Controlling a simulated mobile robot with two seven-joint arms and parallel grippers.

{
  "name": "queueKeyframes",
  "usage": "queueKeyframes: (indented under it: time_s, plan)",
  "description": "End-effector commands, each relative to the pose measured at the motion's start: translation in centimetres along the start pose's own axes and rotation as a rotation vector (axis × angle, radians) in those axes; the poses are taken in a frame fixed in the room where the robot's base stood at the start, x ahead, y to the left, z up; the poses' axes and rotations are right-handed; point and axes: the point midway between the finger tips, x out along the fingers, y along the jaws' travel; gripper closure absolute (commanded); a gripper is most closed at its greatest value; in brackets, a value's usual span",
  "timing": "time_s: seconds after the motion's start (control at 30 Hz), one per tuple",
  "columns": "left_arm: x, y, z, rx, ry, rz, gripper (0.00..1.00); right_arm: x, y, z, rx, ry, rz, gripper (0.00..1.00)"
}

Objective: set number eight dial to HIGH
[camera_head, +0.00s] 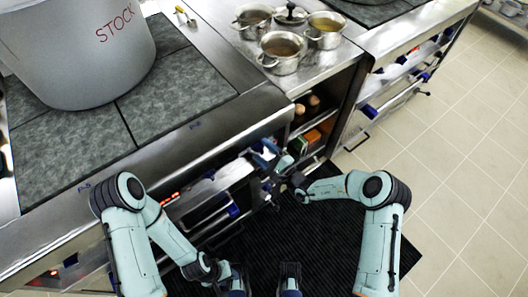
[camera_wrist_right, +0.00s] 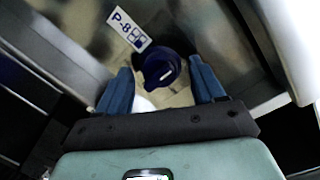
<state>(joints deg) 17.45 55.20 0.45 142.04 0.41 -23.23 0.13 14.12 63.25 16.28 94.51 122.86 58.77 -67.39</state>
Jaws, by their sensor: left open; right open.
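In the head view my right gripper (camera_head: 265,152) is at the stove front, and the dial is hidden there. My left gripper (camera_head: 263,281) is open and empty at the bottom, over the black mat.
A big grey stockpot (camera_head: 75,50) stands on the dark cooktop (camera_head: 175,95). Several small pots, one a steel pot (camera_head: 283,52), stand on the counter at the top. An open shelf (camera_head: 318,118) holds jars and boxes. The black mat (camera_head: 320,230) and tiled floor are clear.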

Motion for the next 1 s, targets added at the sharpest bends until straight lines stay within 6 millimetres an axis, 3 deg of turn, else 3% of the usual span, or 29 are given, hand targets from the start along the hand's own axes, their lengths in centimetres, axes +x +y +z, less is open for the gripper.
queueKeyframes:
  time_s: [0.1, 0.27, 0.67, 1.0]
  plan:
    - [-0.01, 0.0, 0.0, 0.0, 0.0, 0.0, 0.57, -0.02, 0.0, 0.0, 0.0, 0.0, 0.0, 0.35]
    - [-0.01, 0.0, 0.01, 0.0, 0.0, 0.0, 0.57, -0.04, -0.01, 0.0, 0.0, 0.0, 0.0, 0.87]
    - [0.03, -0.01, 0.0, 0.0, 0.0, 0.0, 0.57, -0.08, -0.05, -0.08, 0.053, -0.004, -0.007, 0.87]
    - [0.08, -0.02, -0.05, 0.0, 0.001, 0.0, 0.57, -0.09, -0.01, -0.16, 0.297, -0.02, -0.034, 0.87]
